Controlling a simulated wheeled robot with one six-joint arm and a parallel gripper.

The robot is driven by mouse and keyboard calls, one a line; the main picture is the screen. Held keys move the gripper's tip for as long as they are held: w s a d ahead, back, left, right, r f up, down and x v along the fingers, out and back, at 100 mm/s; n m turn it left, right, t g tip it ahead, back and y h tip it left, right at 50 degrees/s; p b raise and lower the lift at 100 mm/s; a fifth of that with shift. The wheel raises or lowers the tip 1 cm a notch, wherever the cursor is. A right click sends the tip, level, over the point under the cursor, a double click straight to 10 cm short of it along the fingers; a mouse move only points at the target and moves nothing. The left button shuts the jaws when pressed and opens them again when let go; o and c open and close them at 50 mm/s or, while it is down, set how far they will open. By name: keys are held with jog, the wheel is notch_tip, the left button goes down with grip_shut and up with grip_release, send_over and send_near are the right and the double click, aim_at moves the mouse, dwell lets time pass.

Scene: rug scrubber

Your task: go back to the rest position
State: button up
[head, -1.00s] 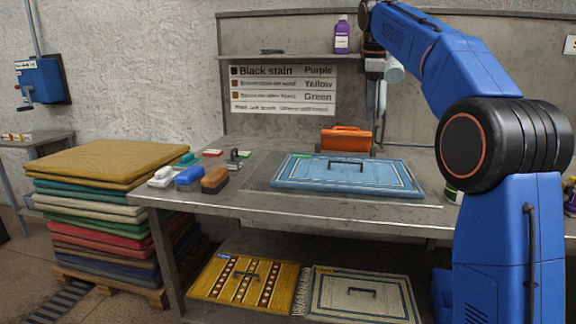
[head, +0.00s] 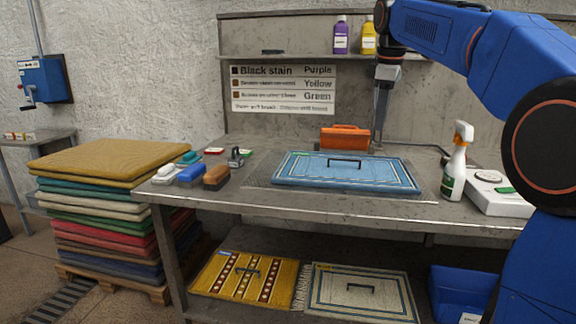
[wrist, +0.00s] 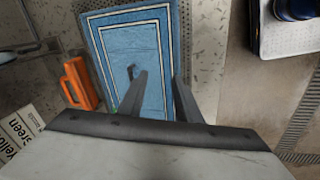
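My gripper (head: 380,122) hangs pointing down above the back of the workbench, behind the blue rug and near the right end of the orange case. In the wrist view its two fingers (wrist: 160,78) stand apart with nothing held between them. The blue rug (head: 395,177) with its dark handle lies flat on the bench, below my gripper. The rug also shows in the wrist view (wrist: 112,40), with part of it hidden behind the fingers.
An orange case (head: 345,138) stands behind the rug. A spray bottle (head: 454,170) and a white scale (head: 500,203) are to its right. Several brushes (head: 216,177) lie on the left. Purple (head: 340,40) and yellow (head: 369,40) bottles stand on the shelf, close to my arm.

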jog(key=s+d+f+m+t, duration=0.1)
jog(key=s+f+m, duration=0.5)
jog(key=s+f, duration=1.1)
jog(key=s+d+f+m+t, duration=0.1)
jog(key=s+f+m, duration=0.6)
jog(key=s+f, duration=0.9)
jog(key=s+d, duration=0.1)
jog(key=s, duration=0.5)
jog(key=shift+s+d+f, duration=0.2)
jog(key=shift+s+f, duration=0.15)
